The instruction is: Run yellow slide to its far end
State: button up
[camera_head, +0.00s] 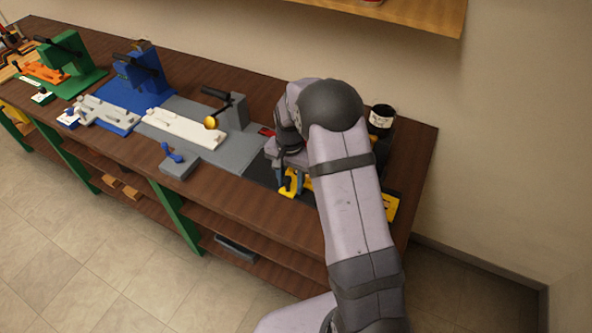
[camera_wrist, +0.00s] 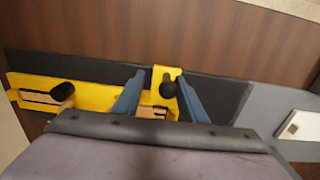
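The yellow slide (camera_wrist: 165,76) is an upright yellow plate with a black knob, standing at the right end of a long yellow base (camera_wrist: 100,95) in the wrist view. My gripper (camera_wrist: 161,74) has its two blue-grey fingers apart, one on each side of the slide. The right finger is close beside the knob, and a gap shows at the left finger; whether either touches is unclear. In the head view, my gripper (camera_head: 294,184) is low over the slide (camera_head: 286,184), and my arm hides most of the yellow base.
The base lies on a black mat (camera_wrist: 225,92). A second black knob (camera_wrist: 64,91) stands toward its left end in the wrist view. A black-and-white cup (camera_head: 381,117) stands behind my arm. Grey (camera_head: 235,115), blue (camera_head: 142,72) and green (camera_head: 66,54) stations fill the bench leftward.

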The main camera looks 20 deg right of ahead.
jog(key=shift+w+a+r, duration=0.1)
jog(key=shift+w+a, duration=0.05)
jog(key=shift+w, duration=0.1)
jog(key=shift+r, duration=0.1)
jog(key=shift+r+p, duration=2.3)
jog(key=shift+r, duration=0.6)
jog(key=shift+s+r, duration=0.1)
jog(key=s+r+n+b, duration=0.1)
jog(key=s+r+n, duration=0.1)
jog(key=s, duration=0.6)
jog(key=s+a+r+n, duration=0.1)
jog(key=s+n, duration=0.3)
jog(key=s, duration=0.4)
jog(key=s+a+r+n+b, duration=0.1)
jog(key=s+r+n, duration=0.1)
jog(key=s, duration=0.6)
jog(key=shift+s+a+r+n+b, duration=0.25)
jog(key=shift+r+n+b, duration=0.1)
jog(key=shift+n, duration=0.25)
